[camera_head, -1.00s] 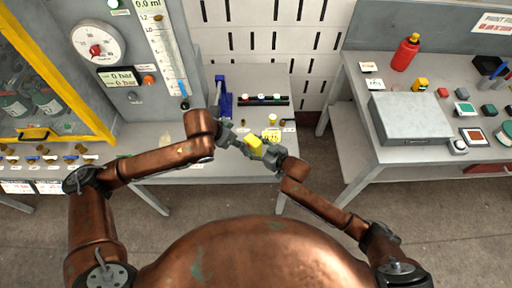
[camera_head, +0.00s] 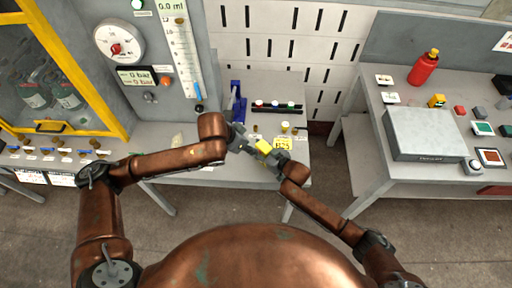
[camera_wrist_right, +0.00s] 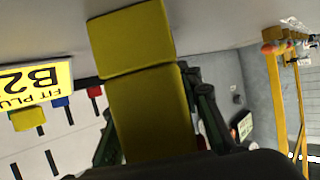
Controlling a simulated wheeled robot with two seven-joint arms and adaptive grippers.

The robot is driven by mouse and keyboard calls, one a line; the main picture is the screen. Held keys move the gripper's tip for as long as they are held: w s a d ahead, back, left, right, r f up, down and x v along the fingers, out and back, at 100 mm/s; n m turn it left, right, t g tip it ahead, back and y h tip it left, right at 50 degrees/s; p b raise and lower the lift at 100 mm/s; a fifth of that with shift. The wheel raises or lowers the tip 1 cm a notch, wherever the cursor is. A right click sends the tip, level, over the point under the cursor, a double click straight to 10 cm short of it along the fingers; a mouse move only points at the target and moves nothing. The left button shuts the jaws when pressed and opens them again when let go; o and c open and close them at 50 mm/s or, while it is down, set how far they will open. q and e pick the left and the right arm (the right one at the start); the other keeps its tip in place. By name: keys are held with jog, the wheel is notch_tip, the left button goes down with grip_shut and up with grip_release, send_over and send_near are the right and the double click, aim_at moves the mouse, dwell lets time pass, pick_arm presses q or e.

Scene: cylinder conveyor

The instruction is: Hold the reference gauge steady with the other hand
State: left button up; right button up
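A yellow block (camera_head: 264,146) is between my two grippers above the left bench; I cannot tell for sure that it is the reference gauge. My right gripper (camera_head: 273,156) is shut on it from the right. In the right wrist view the yellow block (camera_wrist_right: 150,112) fills the space between the fingers, and its far part (camera_wrist_right: 132,38) reaches beyond them. My left gripper (camera_head: 242,142) is close to the block's left end. Its fingers are too small and overlapped to show whether they touch or grip it. A round dial gauge (camera_head: 119,42) is on the grey panel.
A yellow label card (camera_head: 282,143) lies by the grippers; it also shows in the right wrist view (camera_wrist_right: 38,82). Behind stand a blue stand (camera_head: 238,103) and a dark rack (camera_head: 276,107). The right bench holds a grey case (camera_head: 425,134) and red bottle (camera_head: 424,68).

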grip_shut()
pick_arm(q)
grip_shut()
dwell(0.9)
dwell(1.2)
